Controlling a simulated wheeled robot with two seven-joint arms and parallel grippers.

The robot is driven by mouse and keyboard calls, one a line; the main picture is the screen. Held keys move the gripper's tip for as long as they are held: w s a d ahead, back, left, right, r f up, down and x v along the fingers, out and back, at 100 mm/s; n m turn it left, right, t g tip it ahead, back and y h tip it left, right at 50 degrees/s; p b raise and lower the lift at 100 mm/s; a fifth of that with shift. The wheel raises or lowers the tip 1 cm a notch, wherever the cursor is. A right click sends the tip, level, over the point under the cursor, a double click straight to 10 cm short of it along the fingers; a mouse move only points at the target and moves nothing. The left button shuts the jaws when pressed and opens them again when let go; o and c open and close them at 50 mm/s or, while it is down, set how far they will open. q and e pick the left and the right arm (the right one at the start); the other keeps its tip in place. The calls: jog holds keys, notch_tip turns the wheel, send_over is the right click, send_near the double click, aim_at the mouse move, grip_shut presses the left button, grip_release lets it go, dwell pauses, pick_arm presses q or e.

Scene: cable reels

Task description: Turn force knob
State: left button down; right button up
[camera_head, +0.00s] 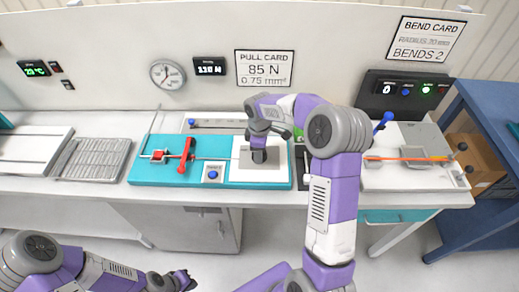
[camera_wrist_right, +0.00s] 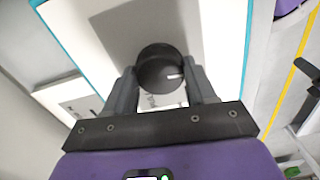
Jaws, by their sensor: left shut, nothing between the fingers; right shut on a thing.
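The force knob (camera_wrist_right: 160,68) is a round black knob with a white pointer mark, on a white plate. In the head view the right gripper (camera_head: 260,143) comes down on the knob from above. The white pointer points to the right in the wrist view. My left gripper (camera_head: 186,279) is shut and empty, low in front of the bench.
A red clamp lever (camera_head: 186,155) and a blue button (camera_head: 212,174) sit left of the knob. A pull card (camera_head: 264,68) reads 85 N. A bend station (camera_head: 410,160) with a blue-tipped lever (camera_head: 383,122) stands right of my right arm. A wire tray (camera_head: 97,159) lies left.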

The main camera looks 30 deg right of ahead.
jog(key=shift+m, duration=2.2)
jog(key=o, duration=1)
jog(key=shift+o, duration=0.2)
notch_tip(320, 180, up, 8)
jog(key=shift+f+p, duration=0.25)
jog(key=shift+p, duration=0.7)
